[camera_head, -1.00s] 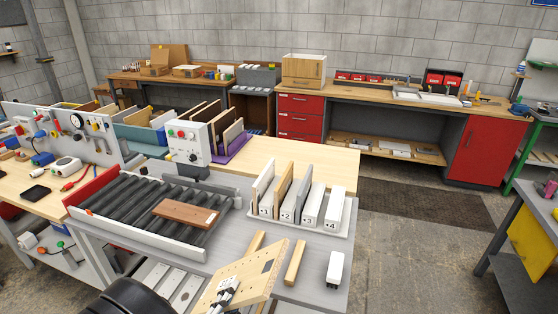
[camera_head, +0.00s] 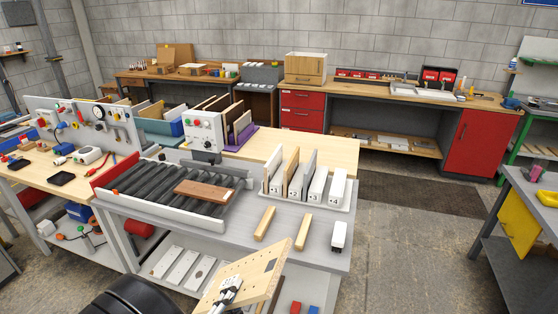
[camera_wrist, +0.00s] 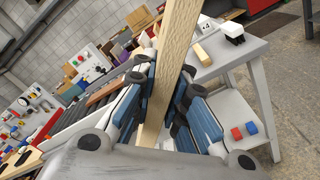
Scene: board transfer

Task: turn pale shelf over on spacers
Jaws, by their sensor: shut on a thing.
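The pale shelf (camera_head: 256,275) is a light wooden board with small dark holes, held tilted in front of the grey table's near edge. My gripper (camera_head: 229,291) is shut on its lower left part. In the wrist view, the shelf (camera_wrist: 180,50) stands edge-on between the blue-padded fingers of my gripper (camera_wrist: 165,88). The two spacers are pale wooden bars, a left one (camera_head: 265,223) and a right one (camera_head: 304,231). They lie apart and roughly parallel on the table, with nothing on them. One bar also shows in the wrist view (camera_wrist: 203,53).
A lower shelf holds white strips, red and blue blocks. Floor at right is open.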

